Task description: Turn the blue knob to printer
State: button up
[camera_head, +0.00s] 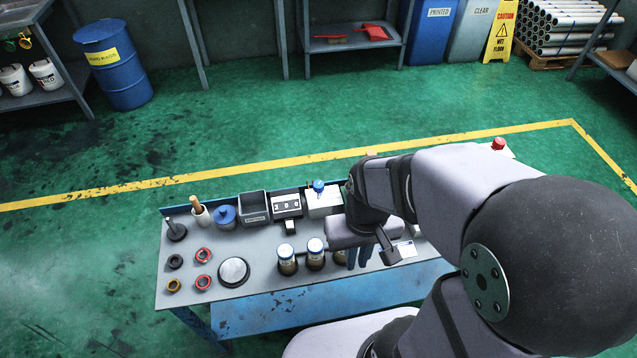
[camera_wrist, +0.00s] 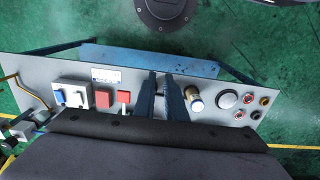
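The blue knob (camera_head: 319,186) stands on top of a white box (camera_head: 323,203) at the back of the workbench. Any printed settings around it are too small to read. My gripper (camera_head: 358,257) hangs over the front middle of the bench, to the right of the knob and nearer the front edge, apart from it. In the wrist view, my gripper's two dark blue fingers (camera_wrist: 160,75) point toward the bench's front edge with a narrow gap between them, and I see nothing held. I cannot make out the knob in the wrist view.
Several capped jars (camera_head: 287,259) stand in a row left of my fingers. A grey device (camera_head: 287,204) and a grey bin (camera_head: 254,207) stand left of the knob's box. A silver disc (camera_head: 233,271) lies at front left. My arm hides much of the bench's right side.

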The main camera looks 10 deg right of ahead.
jog(key=o, duration=0.5)
jog(key=shift+w, duration=0.2)
jog(key=shift+o, duration=1.1)
jog(key=w+n+b, duration=0.2)
jog(key=w+n, duration=0.2)
jog(key=w, duration=1.3)
jog(key=shift+w+a+f, duration=0.2)
jog(key=shift+w+a, duration=0.05)
jog(key=shift+w, duration=0.05)
jog(key=n+b, duration=0.2)
jog(key=n, duration=0.2)
send_over(319, 184)
jog(key=f, duration=0.2)
jog(key=s+f, duration=0.1)
jog(key=f, duration=0.1)
jog(key=shift+d+f, duration=0.15)
jog(key=shift+f, duration=0.05)
jog(key=shift+w+f, duration=0.2)
jog(key=shift+w, duration=0.35)
jog(key=shift+s+f+p, duration=0.1)
jog(key=shift+f+p, duration=1.1)
jog(key=shift+f, duration=2.45)
jog(key=c, duration=1.1)
